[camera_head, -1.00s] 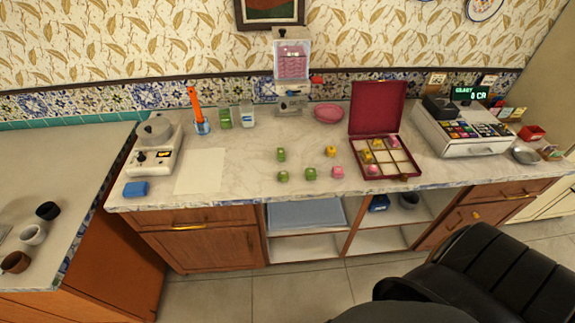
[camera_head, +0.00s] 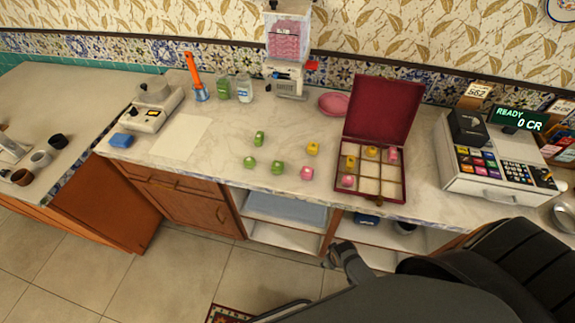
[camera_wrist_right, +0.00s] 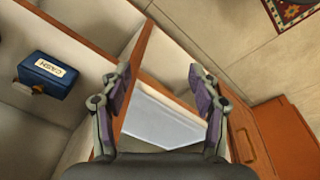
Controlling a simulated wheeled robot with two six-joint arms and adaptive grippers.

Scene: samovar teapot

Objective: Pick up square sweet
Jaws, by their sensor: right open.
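Several small sweets lie loose on the marble counter: green ones (camera_head: 259,138), a yellow one (camera_head: 313,148) and a pink one (camera_head: 307,172). They are too small to tell surely which is square. An open dark red box (camera_head: 380,108) stands right of them, with yellow and pink sweets in some compartments. My right gripper (camera_wrist_right: 160,85) is open and empty in the right wrist view, with the cabinet's shelves beyond its fingers. In the head view my right gripper (camera_head: 340,260) is low in front of the cabinet, below the counter edge and away from the sweets. My left gripper is not in view.
A cash register (camera_head: 500,165) stands right of the box. A pink plate (camera_head: 334,104) and a sweet dispenser (camera_head: 287,60) are behind. A paper sheet (camera_head: 180,137) lies left. A blue cash box (camera_wrist_right: 47,75) sits on a shelf.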

